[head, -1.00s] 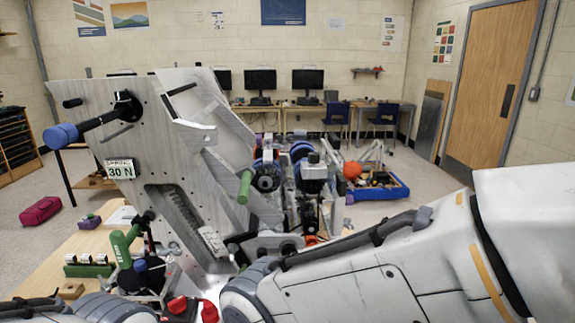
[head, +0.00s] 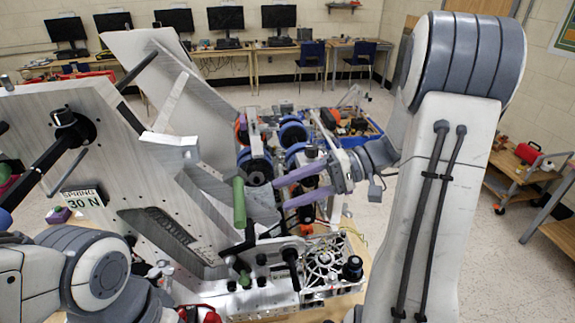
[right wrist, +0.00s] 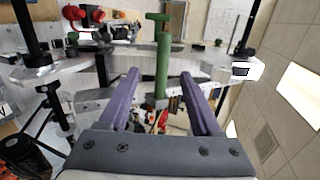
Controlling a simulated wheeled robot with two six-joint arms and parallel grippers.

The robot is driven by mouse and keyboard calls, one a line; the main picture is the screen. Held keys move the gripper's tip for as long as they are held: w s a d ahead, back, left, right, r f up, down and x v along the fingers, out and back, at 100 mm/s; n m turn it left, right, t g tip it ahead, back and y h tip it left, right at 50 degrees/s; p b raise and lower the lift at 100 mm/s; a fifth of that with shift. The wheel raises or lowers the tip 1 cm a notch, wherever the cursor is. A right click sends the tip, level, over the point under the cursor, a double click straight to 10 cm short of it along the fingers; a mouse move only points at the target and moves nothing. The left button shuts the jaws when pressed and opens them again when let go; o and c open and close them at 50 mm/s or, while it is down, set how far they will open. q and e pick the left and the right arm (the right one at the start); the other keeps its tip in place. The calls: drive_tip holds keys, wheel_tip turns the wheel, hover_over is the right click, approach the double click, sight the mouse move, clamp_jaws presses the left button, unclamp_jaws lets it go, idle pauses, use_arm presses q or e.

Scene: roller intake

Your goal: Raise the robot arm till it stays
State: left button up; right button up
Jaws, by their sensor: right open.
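The metal plate mechanism (head: 85,128) stands at left and centre in the head view, with slotted side plates and a "SPRING 30 N" label (head: 84,203). A green handle (head: 239,203) sticks up at its near side. My right gripper (head: 279,192) has purple fingers and is open, just right of the green handle. In the right wrist view, the handle appears between the two fingers (right wrist: 159,74), with no clear contact. My left arm is at lower left; its gripper is not visible.
Blue-black rollers (head: 290,133) lie behind my right gripper. A round fan-like part (head: 322,263) and black knobs sit below it. A wooden cart (head: 520,168) is at far right.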

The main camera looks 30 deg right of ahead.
drive_tip(key=w+b+x, duration=0.1)
drive_tip(key=b+x, duration=0.1)
drive_tip(key=x, duration=0.6)
drive_tip(key=shift+w+a+t, duration=0.25)
drive_tip(key=shift+t, duration=0.15)
drive_tip(key=shift+r, duration=0.15)
clamp_jaws()
